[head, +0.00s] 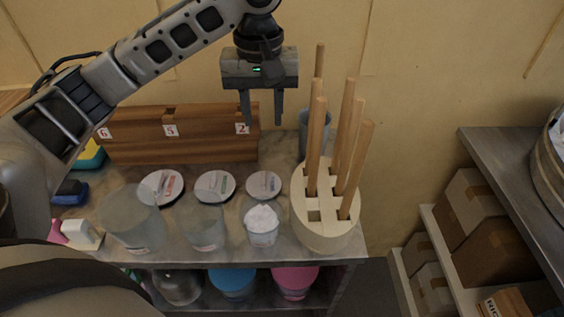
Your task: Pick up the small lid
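Three round pale lids with printed labels lie in a row on the metal counter. The rightmost and smallest-looking is the small lid (263,184); the middle lid (215,186) and the left lid (161,187) lie beside it. My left gripper (263,124) points down above and behind the small lid in the head view, in front of the wooden block's right end. Its two fingers are apart with nothing between them. The small lid is fully visible and untouched. My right gripper is not in view.
A small clear tub with white contents (262,228) stands in front of the small lid. Two larger clear tubs, medium (201,228) and large (131,222), stand left. A cream holder (322,238) with tall wooden sticks rises close on the right. A numbered wooden block (185,140) stands behind.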

